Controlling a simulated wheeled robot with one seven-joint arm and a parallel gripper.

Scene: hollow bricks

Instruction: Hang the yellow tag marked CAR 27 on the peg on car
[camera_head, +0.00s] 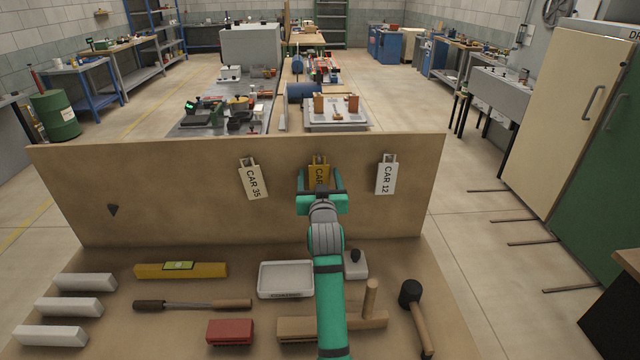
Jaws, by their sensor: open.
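A white tag marked CAR 35 (252,180) hangs tilted to the left. A white tag marked CAR 12 (387,176) hangs to the right. No car with a peg can be made out.
On the bench before the board lie a yellow level (181,270), a white tray (286,279), a red brush (230,331), a mallet (415,310) and several white bricks (68,307). Open floor (480,235) lies right of the board, before the cabinets (570,110).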

